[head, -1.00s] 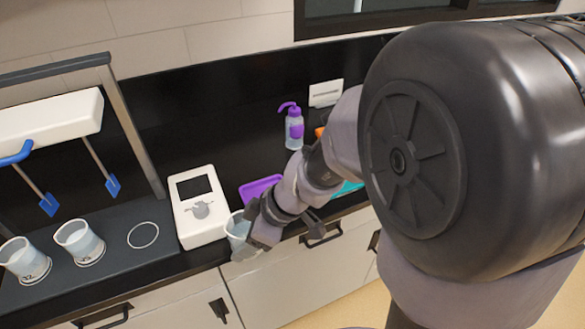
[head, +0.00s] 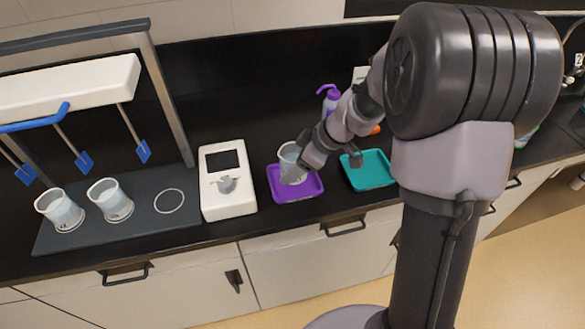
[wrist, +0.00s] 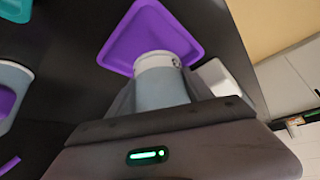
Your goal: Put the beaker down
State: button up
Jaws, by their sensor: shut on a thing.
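The beaker (head: 291,161) is a clear, pale cup held upright over the purple tray (head: 312,187) in the head view. My gripper (head: 306,158) is shut on the beaker from its right side. In the wrist view the beaker (wrist: 162,84) sits between my gripper's fingers (wrist: 160,95), with the purple tray (wrist: 186,39) beyond it. I cannot tell whether the beaker's base touches the tray. The gripper's fingertips are partly hidden by the beaker.
A white device (head: 228,200) stands left of the purple tray, and a teal tray (head: 372,178) lies to the right. Two beakers (head: 60,211) stand on a dark platform (head: 150,230) under a frame with blue paddles. A purple-topped bottle (head: 330,101) stands behind.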

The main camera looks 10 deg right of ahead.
jog(key=shift+w+d+f, duration=0.1)
jog(key=shift+w+f, duration=0.05)
jog(key=shift+w, duration=0.1)
jog(key=shift+f+b, duration=0.75)
jog(key=shift+f, duration=0.85)
jog(key=shift+f, duration=0.2)
jog(key=o, duration=1.3)
jog(key=shift+r, duration=0.15)
jog(key=p+v, duration=0.4)
jog(key=v, duration=0.8)
jog(key=s+a+r+m+h, duration=0.1)
jog(key=s+a+r+m, duration=0.2)
jog(key=s+m, duration=0.2)
jog(key=s+a+r+m+t+h, duration=0.1)
jog(key=s+a+r+m, duration=0.2)
jog(key=s, duration=0.6)
jog(key=s+a+r+m+t+h, duration=0.1)
jog(key=s+a+r+m, duration=0.2)
jog(key=s+m, duration=0.4)
jog(key=shift+s+a+r+m, duration=0.1)
jog(key=shift+s+r+m, duration=0.05)
jog(key=shift+r, duration=0.25)
jog(key=shift+s+a+r+m, duration=0.1)
jog(key=shift+s+r+m, duration=0.05)
jog(key=shift+r, duration=0.3)
